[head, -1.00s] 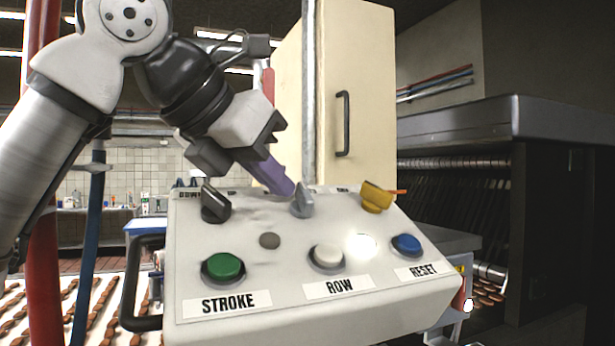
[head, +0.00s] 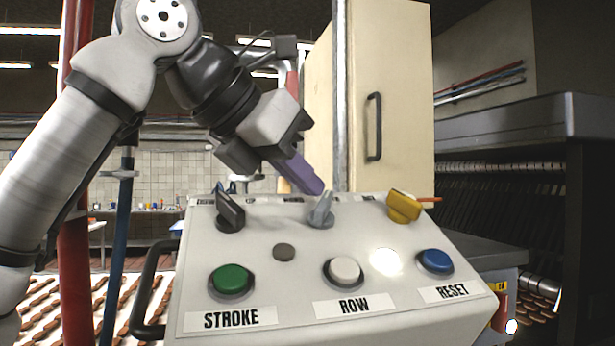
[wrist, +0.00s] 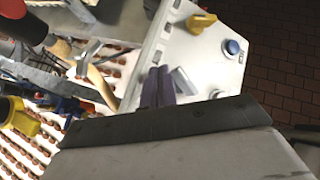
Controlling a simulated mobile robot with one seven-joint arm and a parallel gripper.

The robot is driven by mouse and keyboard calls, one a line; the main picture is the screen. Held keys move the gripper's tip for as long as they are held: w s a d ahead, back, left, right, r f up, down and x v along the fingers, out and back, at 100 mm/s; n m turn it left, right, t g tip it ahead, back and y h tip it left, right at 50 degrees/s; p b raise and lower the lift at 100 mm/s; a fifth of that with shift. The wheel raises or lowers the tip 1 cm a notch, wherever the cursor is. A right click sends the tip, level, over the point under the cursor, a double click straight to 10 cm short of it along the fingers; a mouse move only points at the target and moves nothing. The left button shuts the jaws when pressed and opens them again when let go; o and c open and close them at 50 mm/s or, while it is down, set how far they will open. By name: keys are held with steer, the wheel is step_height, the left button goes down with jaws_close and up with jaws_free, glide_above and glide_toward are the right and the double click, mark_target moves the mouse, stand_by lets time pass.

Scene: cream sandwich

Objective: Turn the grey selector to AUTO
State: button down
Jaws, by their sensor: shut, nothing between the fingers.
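The grey selector (head: 321,212) is the middle one of three knobs along the top of the control panel (head: 300,250). Its lever leans to the upper right in the head view. The small labels behind the knobs are too foreshortened to read, so its setting cannot be told. My gripper (head: 316,187) has purple fingers, shut and empty, with the tips right at the upper left of the lever. In the wrist view the fingers (wrist: 158,88) lie just beside the grey selector (wrist: 184,82). I cannot tell whether they touch it.
A black selector (head: 230,212) stands left and a yellow one (head: 403,206) right. Green (head: 231,279), white (head: 344,271) and blue (head: 436,260) buttons sit in front. A black handle (head: 150,290) is on the panel's left side. A cream cabinet (head: 400,90) stands behind.

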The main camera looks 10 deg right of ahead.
steer(key=shift+s, duration=0.1)
stand_by(0.6)
steer(key=shift+s+f+b, duration=0.4)
steer(key=shift+s+f, duration=0.05)
steer(key=shift+s, duration=0.1)
steer(key=v, duration=1.4)
steer(key=shift+w+p, duration=0.2)
steer(key=shift+p, duration=0.2)
